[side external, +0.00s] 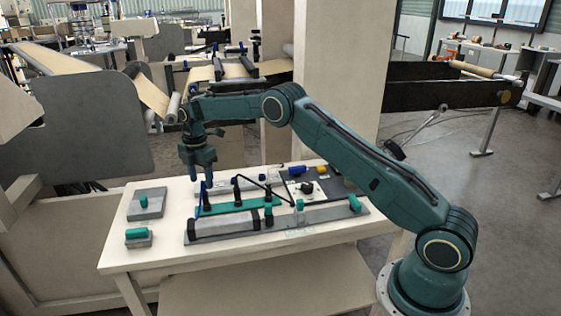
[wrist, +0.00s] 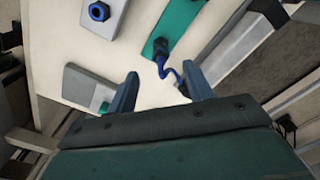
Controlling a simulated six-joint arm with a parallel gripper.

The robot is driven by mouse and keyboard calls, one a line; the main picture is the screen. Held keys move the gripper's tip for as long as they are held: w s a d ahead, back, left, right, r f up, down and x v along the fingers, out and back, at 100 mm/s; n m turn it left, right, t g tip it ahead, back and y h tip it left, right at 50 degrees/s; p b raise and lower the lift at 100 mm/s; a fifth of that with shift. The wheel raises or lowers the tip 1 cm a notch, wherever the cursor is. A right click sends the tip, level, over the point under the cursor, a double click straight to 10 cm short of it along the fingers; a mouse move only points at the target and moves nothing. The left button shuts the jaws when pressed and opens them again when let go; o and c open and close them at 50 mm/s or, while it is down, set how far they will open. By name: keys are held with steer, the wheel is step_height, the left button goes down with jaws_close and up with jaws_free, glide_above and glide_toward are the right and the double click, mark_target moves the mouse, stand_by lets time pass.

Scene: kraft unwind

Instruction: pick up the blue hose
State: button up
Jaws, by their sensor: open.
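The blue hose (wrist: 166,68) is a thin, wavy blue piece in the wrist view. Its upper end meets a dark fitting on a green strip (wrist: 178,22), and its lower end passes close to my right fingertip. In the side view the hose (side external: 200,196) shows as a thin blue line at the left end of the green strip (side external: 230,206). My gripper (side external: 198,168) is above it, pointing down; in the wrist view its fingers (wrist: 160,76) are wide apart with nothing clamped. I cannot tell whether the right finger touches the hose.
A grey block with a blue nut (wrist: 99,11) is near the hose. A long grey fixture with green and black parts (side external: 225,226) runs along the table front. Grey blocks with green pieces (side external: 140,237) stand left. A dark tray (side external: 322,184) lies at the back right.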

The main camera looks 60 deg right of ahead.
mark_target(206, 204)
steer(key=shift+f, duration=1.05)
steer(key=shift+f, duration=0.1)
steer(key=shift+s+d+f, duration=0.1)
steer(key=shift+f, duration=2.35)
steer(key=shift+c, duration=0.4)
jaws_close()
